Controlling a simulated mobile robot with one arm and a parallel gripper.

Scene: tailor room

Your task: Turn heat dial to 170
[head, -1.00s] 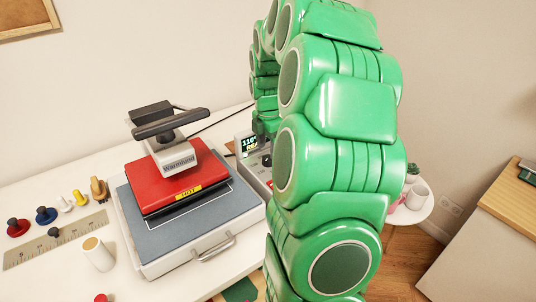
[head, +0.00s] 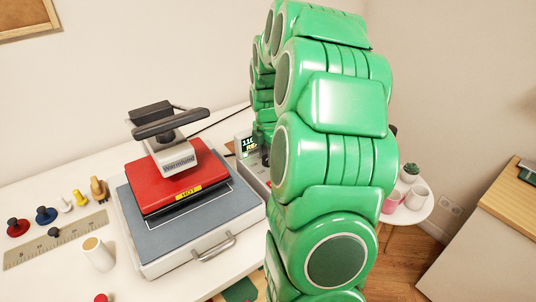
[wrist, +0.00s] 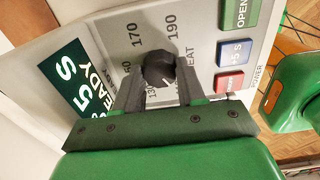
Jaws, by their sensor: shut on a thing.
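The heat dial, a dark faceted knob (wrist: 158,69), sits on the light grey control panel (wrist: 205,42) in the wrist view. Printed numbers around it include 170 and 190. Its pointer direction is not clear. My gripper (wrist: 159,74) is shut on the dial, one finger on each side. In the wrist view a display (wrist: 78,82) shows READY.
A heat press with a red top plate (head: 165,177) stands left of my arm, marked HOT. OPEN (wrist: 240,12), +5 S (wrist: 234,52) and red (wrist: 229,82) buttons lie right of the dial.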

